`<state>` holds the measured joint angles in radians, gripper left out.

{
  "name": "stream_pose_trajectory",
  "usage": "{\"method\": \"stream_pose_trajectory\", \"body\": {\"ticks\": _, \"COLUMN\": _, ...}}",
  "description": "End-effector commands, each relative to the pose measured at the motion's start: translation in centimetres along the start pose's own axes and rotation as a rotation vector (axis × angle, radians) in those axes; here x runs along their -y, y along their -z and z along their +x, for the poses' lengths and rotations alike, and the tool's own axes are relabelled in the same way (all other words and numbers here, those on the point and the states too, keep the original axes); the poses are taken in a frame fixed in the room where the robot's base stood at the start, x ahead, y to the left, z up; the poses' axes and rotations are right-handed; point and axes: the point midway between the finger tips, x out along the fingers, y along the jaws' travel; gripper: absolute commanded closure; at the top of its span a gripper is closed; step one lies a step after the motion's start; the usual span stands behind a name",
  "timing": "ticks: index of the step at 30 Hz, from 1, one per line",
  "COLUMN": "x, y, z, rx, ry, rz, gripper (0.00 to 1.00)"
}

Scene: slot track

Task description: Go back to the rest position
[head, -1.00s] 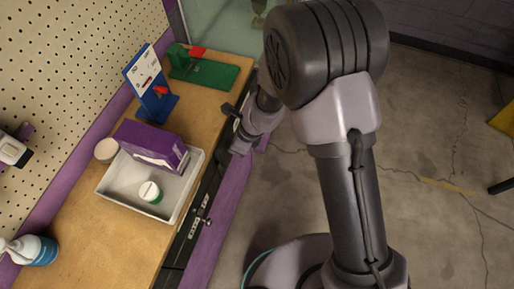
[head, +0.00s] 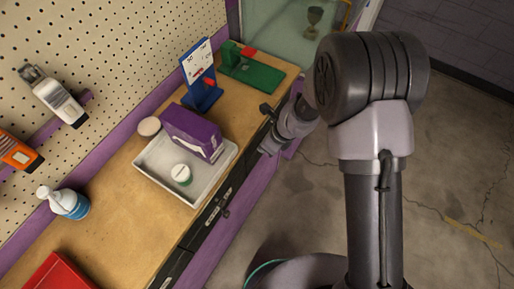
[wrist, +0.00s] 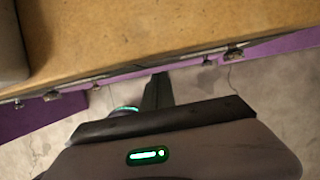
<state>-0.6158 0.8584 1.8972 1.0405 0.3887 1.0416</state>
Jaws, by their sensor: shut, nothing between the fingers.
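My gripper (wrist: 159,88) shows in the wrist view as a narrow dark finger shape rising from a dark bar, shut with nothing between the fingers. Its housing below carries a lit green indicator. In the head view the end of my arm (head: 291,122) is folded low beside the right front edge of the workbench (head: 110,217), near the drawer fronts. The fingertips are hard to make out there. The wrist view shows the bench edge running across, just beyond the finger, with floor below it.
Open floor (head: 450,190) lies right.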

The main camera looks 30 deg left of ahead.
Motion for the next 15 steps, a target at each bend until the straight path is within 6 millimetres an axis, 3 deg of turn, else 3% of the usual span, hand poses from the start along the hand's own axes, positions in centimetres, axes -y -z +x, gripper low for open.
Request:
{"method": "stream_pose_trajectory", "body": {"ticks": 6, "x": 0.4, "y": 0.3, "z": -6.8, "rx": -0.001, "ry": 0.001, "rz": 0.001, "gripper": 1.0}}
{"method": "stream_pose_trajectory", "body": {"ticks": 10, "x": 0.4, "y": 0.5, "z": -9.2, "rx": -0.003, "ry": 0.0, "rz": 0.0, "gripper": 1.0}}
{"method": "stream_pose_trajectory", "body": {"ticks": 15, "x": 0.3, "y": 0.6, "z": -10.3, "rx": -0.003, "ry": -0.001, "rz": 0.001, "gripper": 1.0}}
